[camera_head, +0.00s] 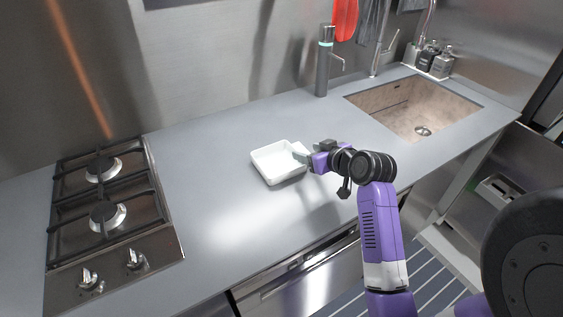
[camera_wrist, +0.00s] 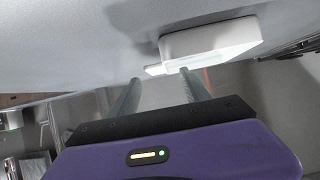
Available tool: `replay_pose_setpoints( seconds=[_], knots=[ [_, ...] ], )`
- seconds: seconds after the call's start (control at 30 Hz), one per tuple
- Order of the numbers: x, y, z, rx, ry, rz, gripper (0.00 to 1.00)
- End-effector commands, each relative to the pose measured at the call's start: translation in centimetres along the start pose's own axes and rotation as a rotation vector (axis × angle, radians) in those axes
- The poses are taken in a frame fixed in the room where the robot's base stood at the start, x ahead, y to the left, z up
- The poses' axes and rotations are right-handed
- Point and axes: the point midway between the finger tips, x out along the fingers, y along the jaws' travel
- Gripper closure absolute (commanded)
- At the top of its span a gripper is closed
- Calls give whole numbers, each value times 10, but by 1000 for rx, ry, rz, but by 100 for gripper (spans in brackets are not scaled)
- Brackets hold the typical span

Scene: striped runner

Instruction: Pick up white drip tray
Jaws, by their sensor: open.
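The white drip tray (camera_head: 275,164) is a shallow white square dish on the grey counter, between the hob and the sink. My gripper (camera_head: 304,153) is at the tray's right side in the head view, close to its rim. In the wrist view the tray (camera_wrist: 210,40) is just beyond the fingertips, mostly ahead of the right finger. My gripper (camera_wrist: 160,78) is open there, its two fingers apart with nothing clearly between them. The right fingertip overlaps the tray's edge in the picture; I cannot tell whether they touch.
A gas hob (camera_head: 105,210) is at the left of the counter (camera_head: 210,190). A tall grey tap-like cylinder (camera_head: 323,65) stands behind the tray at the wall. The sink (camera_head: 415,105) is at the right, with bottles (camera_head: 435,60) behind it. The counter left of the tray is clear.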

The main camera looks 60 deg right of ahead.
Motion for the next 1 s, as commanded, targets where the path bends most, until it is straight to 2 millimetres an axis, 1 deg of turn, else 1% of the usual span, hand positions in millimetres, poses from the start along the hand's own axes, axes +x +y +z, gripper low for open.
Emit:
replay_pose_setpoints(
  seconds=[0.17, 0.43, 0.57, 0.77, 0.87, 1.0],
  knots=[
    [17, 2, -1, -1, 0, 1, 44],
    [52, 5, 1, 0, 0, 1, 44],
    [59, 5, 1, 0, 1, 2, 44],
    [59, 5, 2, -1, 1, 2, 44],
    [59, 5, 2, -1, 1, 2, 62],
    [59, 5, 2, -1, 1, 2, 90]
  ],
)
